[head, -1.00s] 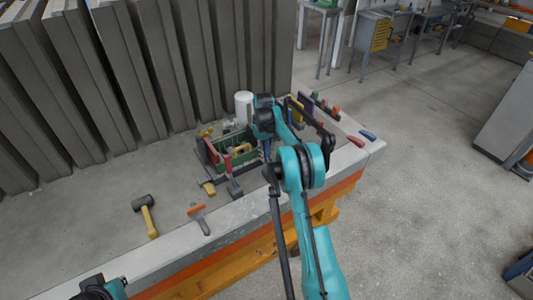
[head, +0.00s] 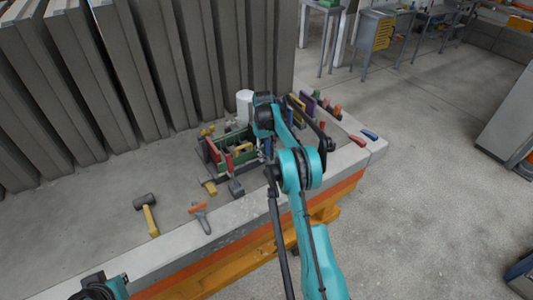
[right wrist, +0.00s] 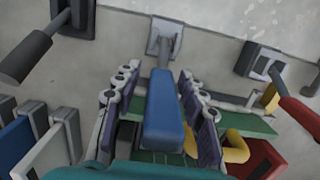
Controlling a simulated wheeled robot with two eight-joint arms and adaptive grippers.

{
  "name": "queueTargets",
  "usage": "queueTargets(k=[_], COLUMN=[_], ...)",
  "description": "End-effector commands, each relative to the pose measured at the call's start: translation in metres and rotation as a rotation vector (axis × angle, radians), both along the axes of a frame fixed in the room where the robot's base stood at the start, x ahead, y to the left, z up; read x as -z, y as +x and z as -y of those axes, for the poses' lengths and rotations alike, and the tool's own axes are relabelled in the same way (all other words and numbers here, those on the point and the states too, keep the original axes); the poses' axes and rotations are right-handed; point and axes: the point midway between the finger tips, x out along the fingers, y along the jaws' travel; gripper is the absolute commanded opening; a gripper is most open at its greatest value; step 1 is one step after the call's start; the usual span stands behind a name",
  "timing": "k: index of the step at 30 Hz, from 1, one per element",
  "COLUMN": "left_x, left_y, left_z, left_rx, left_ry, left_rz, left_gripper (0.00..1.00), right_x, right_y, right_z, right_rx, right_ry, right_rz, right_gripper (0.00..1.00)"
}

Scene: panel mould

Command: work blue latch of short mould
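The short mould (head: 236,140) is a low green-walled box with red and yellow parts, on the slab's near part. In the right wrist view its green wall (right wrist: 247,129) shows beneath my fingers. The blue latch (right wrist: 165,110) has a long blue handle on a grey stem. My right gripper (right wrist: 160,108) is around the handle, with a purple-padded finger on each side. A narrow gap shows on the left; whether the right pad touches, I cannot tell. In the head view the arm hides this latch. My left gripper (head: 98,287) is at the lower left edge, its fingers unclear.
A yellow-handled mallet (head: 147,213) and an orange-handled scraper (head: 200,216) lie on the grey slab. A white cylinder (head: 244,106) stands behind the mould. Several coloured latches line the right end. Concrete panels (head: 130,70) stand along the back. The slab's left part is clear.

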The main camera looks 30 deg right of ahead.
Motion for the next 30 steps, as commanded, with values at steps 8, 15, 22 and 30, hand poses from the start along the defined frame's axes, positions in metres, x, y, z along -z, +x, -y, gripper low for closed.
queueTargets(k=[8,15,22,30], left_x=[0.000,0.000,0.000,0.000], left_y=[0.000,0.000,0.000,0.000], left_z=[0.000,0.000,0.000,0.000], left_rx=[0.000,0.000,0.000,0.000], left_ry=[0.000,0.000,0.000,0.000], left_rz=[0.000,0.000,0.000,0.000], left_gripper=[0.00,0.00,0.00,0.00], right_x=[-0.025,-0.079,-0.111,-0.119], right_y=[0.003,0.009,0.013,0.013], right_z=[0.000,-0.001,-0.001,-0.001], right_rx=[0.000,-0.001,-0.001,0.000], right_ry=[0.000,0.000,0.000,0.000], right_rz=[0.000,0.000,0.000,0.000], right_gripper=[0.41,0.41,0.41,0.41])
